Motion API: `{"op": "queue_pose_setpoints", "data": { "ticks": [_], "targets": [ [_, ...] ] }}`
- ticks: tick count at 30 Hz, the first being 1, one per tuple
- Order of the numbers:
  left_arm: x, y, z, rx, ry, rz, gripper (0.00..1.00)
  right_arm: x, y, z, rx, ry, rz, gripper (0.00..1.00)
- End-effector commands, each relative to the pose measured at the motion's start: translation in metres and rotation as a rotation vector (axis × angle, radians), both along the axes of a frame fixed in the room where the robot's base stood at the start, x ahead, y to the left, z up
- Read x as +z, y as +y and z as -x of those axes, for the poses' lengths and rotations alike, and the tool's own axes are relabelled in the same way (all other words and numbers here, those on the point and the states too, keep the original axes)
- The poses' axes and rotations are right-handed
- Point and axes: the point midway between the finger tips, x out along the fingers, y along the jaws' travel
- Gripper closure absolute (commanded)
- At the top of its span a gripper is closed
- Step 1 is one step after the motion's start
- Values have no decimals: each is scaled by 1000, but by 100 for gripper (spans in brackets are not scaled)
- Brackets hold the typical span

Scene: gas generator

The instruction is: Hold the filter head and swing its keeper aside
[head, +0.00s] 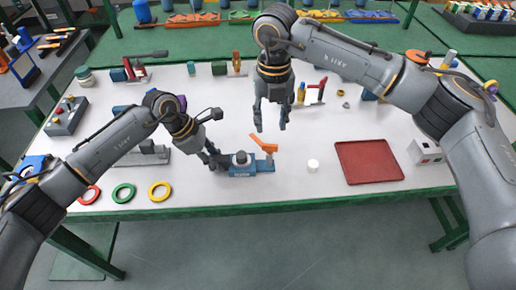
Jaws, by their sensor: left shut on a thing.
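The filter head (241,158) is a grey rounded cap on a blue base (252,170) near the front edge of the white table. An orange keeper (264,144) stands up at its right side, tilted. My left gripper (217,162) is shut at the left side of the filter head and hides part of it. My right gripper (270,118) hangs behind and above the keeper, apart from it, with its fingers spread and empty.
A red tray (368,162) lies to the right, with a white cylinder (313,165) between. Red, green and yellow rings (160,191) lie at the front left. A grey fixture (146,154) stands left of the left gripper. Tools line the back (237,64).

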Motion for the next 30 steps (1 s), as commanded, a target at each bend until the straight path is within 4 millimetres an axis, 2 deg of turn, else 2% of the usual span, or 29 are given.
{"op": "queue_pose_setpoints", "data": {
  "ticks": [12,18,25,30],
  "targets": [
    [-1,0,1,-1,2,-1,100,6,0,0,853,0,1,60],
    [-1,0,1,-1,2,-1,100,8,0,0,1162,0,0,60],
    [-1,0,1,-1,2,-1,100,7,-1,0,1315,0,0,60],
    [-1,0,1,-1,2,-1,100,-5,-1,0,1327,2,-2,60]
  ]
}}
